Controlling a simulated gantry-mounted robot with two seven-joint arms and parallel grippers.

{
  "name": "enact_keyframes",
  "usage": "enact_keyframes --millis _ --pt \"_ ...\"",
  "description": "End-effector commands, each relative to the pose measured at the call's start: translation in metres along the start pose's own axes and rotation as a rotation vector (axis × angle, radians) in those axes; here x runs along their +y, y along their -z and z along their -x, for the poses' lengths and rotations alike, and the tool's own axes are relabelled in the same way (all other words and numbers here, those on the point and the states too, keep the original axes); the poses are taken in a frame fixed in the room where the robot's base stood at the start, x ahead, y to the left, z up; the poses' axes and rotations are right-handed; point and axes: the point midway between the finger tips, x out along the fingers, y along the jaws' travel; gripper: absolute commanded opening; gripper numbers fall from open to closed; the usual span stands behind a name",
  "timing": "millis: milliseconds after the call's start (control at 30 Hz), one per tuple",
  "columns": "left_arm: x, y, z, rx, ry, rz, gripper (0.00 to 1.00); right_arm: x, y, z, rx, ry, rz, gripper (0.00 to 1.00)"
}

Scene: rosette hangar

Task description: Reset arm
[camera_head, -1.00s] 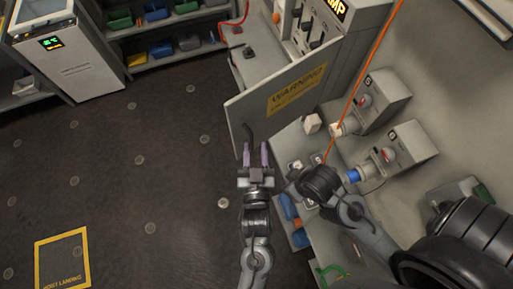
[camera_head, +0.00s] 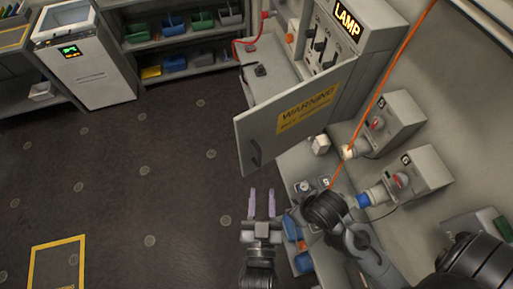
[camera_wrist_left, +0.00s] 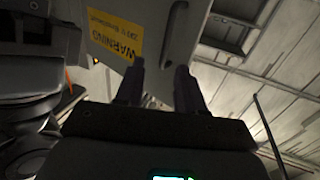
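My left gripper (camera_head: 262,204) is in the lower middle of the head view, over the dark floor. Its two pale purple fingers are apart with nothing between them. The grey cabinet door (camera_head: 287,124) with the yellow warning label stands open just beyond the fingertips, and a gap shows between them. In the left wrist view the fingers (camera_wrist_left: 160,85) are apart and the door's warning label (camera_wrist_left: 115,35) is behind them. My right arm comes in from the lower right, bent over the bench; its fingers are hidden behind its own wrist.
The cabinet with the lit LAMP sign (camera_head: 347,20) stands at the top. Two grey connector boxes (camera_head: 391,124) are on the bench at right, with an orange cable (camera_head: 383,85) crossing above. Coloured bins (camera_head: 292,228) sit near my right arm.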

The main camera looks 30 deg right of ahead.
Motion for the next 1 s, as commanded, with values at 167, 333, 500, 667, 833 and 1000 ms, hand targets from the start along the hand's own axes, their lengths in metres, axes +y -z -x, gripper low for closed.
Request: enact_keyframes --millis 167,333,500,667,833,1000 --pt "0.002 -0.002 0.004 -0.014 0.001 0.008 0.38 0.001 0.001 0.003 -0.001 -0.004 0.004 0.43" --pt "-0.046 -0.009 0.011 -0.05 0.094 0.001 0.38 0.002 0.003 0.011 -0.001 -0.004 0.004 0.43" --pt "-0.145 -0.021 0.036 -0.22 0.215 -0.011 0.38 0.002 0.007 0.022 -0.001 -0.003 0.004 0.43" --pt "-0.227 -0.044 0.092 -0.535 0.288 0.03 0.38 0.002 0.009 0.029 0.0 -0.002 0.002 0.43" --pt "-0.269 -0.057 0.156 -0.838 0.348 0.091 0.38 0.001 0.01 0.032 0.0 0.001 0.0 0.43" --pt "-0.275 -0.062 0.201 -1.064 0.379 0.155 0.38 0.0 0.01 0.031 0.0 0.002 -0.002 0.43"
